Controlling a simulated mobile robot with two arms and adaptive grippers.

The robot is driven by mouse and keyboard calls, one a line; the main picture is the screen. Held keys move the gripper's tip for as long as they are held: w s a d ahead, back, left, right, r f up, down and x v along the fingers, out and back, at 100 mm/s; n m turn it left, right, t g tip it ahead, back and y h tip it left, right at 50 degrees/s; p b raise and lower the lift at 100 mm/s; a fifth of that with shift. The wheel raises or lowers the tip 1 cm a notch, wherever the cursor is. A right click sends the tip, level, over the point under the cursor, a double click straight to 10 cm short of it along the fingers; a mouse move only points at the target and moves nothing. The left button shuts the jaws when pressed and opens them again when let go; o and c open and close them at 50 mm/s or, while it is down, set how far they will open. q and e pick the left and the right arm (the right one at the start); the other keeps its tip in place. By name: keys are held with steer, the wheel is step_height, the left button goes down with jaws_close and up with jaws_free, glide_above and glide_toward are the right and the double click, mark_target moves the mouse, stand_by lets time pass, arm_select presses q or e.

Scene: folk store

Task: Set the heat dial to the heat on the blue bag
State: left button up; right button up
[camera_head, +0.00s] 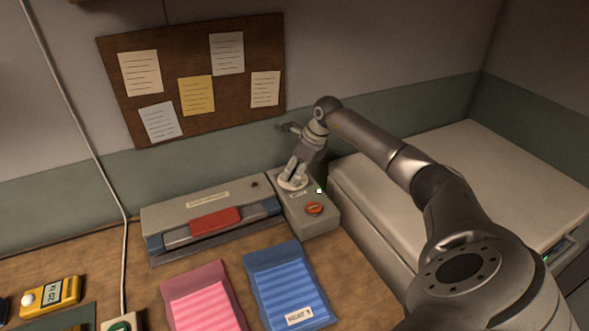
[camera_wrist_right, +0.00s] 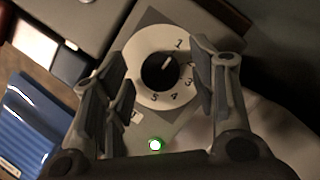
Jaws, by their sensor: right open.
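The heat dial is a black knob (camera_wrist_right: 157,71) on a white disc (camera_wrist_right: 146,47) with numbers around it, on the grey control box of the sealer. Its pale pointer mark aims up and right, roughly at the 1. In the head view the white disc (camera_head: 291,184) shows under my right gripper (camera_head: 291,172). That gripper is open, its fingers (camera_wrist_right: 160,84) either side of the knob in the wrist view; I cannot tell whether they touch it. The blue bag (camera_head: 287,279) lies on the table with a label (camera_head: 299,316) that seems to read HEAT 1. My left gripper is not in view.
The sealer (camera_head: 185,208) with a red grip (camera_head: 214,221) stands left of the dial. An orange-red button (camera_head: 314,208) and a lit green lamp (camera_head: 319,191) sit beside the dial. A pink bag (camera_head: 205,300) and a yellow meter (camera_head: 50,296) lie leftward. A pale bulky unit (camera_head: 465,165) stands right.

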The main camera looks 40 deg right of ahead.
steer(key=shift+c, duration=0.3)
steer(key=c, duration=0.9)
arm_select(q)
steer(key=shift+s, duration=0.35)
arm_select(e)
steer(key=m+h+p, duration=0.1)
steer(key=m, duration=0.2)
steer(key=shift+t, duration=0.3)
steer(key=m+h, duration=0.1)
steer(key=m, duration=0.1)
steer(key=shift+a+m, duration=0.15)
steer(key=shift+m, duration=0.25)
steer(key=m+h, duration=0.2)
steer(key=m, duration=0.2)
steer(key=shift+a+m, duration=0.15)
steer(key=shift+m, duration=0.15)
arm_select(q)
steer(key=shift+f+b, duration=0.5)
steer(key=shift+b, duration=0.45)
arm_select(e)
steer(key=m+g+h, duration=0.1)
steer(key=m, duration=0.4)
steer(key=shift+w+g+h, duration=0.1)
steer(key=shift+g+h, duration=0.3)
steer(key=shift+m, duration=0.3)
